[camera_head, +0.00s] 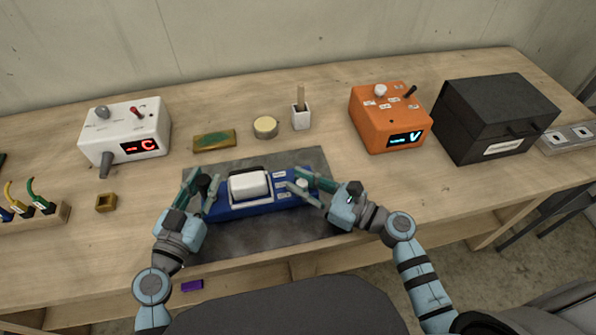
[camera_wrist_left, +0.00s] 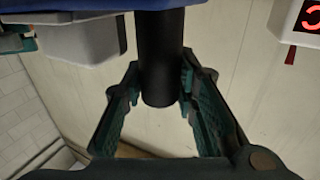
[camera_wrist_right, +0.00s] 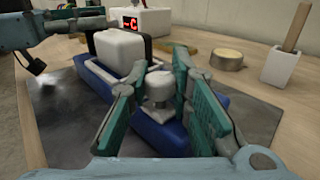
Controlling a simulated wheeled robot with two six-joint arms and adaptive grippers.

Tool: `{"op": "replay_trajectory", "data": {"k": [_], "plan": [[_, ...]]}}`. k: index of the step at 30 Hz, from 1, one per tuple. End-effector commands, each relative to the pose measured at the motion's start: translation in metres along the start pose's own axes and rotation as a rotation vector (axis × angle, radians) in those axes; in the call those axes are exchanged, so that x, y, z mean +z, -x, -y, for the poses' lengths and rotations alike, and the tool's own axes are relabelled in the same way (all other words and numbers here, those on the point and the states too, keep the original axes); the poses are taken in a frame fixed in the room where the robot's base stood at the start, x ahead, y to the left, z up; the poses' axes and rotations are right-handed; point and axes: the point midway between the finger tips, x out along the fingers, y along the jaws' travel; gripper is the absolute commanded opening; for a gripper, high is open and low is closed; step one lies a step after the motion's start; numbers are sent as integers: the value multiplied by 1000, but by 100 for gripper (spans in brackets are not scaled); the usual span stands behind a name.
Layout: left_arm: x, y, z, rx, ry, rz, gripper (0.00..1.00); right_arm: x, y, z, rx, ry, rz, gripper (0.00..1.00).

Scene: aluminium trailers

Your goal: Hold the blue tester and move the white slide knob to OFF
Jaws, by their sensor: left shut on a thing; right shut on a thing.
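The blue tester (camera_head: 240,211) lies on the dark mat (camera_head: 250,240), with a large white block (camera_head: 249,185) on top. A black cylindrical post (camera_wrist_left: 160,60) sits at its left end. My left gripper (camera_head: 203,178) is shut on this post, which shows between the fingers in the left wrist view. The white slide knob (camera_wrist_right: 157,90) stands at the tester's right end; it also shows in the head view (camera_head: 302,183). My right gripper (camera_head: 294,178) is shut on the knob, one finger on each side. Small pale labels on the tester are too small to read.
Behind the mat are a green-brown block (camera_head: 214,140), a round tin (camera_head: 265,127) and a white holder (camera_head: 301,118) with a stick. A white box (camera_head: 125,130) stands left; an orange box (camera_head: 390,118) and black case (camera_head: 505,115) stand right. A yellow square piece (camera_head: 106,202) lies left.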

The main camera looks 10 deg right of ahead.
Motion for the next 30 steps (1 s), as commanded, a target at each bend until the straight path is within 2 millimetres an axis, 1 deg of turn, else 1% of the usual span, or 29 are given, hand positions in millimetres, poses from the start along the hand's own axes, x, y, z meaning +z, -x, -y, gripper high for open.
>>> {"op": "replay_trajectory", "data": {"k": [6,7,10,18,21,23,25,30], "plan": [[0,0,2,-6,-3,0,0,0,0,1,-1,1,0,0],[0,0,2,-6,-4,0,0,0,0,1,-2,1,0,24],[0,0,2,-5,-4,0,0,0,0,1,-1,1,0,40],[0,0,1,-3,-3,0,0,0,0,1,-1,0,1,41],[0,0,1,-2,-2,0,0,-1,6,1,-1,1,-2,41],[0,0,1,-2,-2,0,0,-1,15,1,-1,2,-4,41],[0,0,1,-2,-2,0,0,-2,31,0,1,1,-6,41],[0,0,1,-2,-1,0,0,-2,80,0,2,1,-8,41]]}}
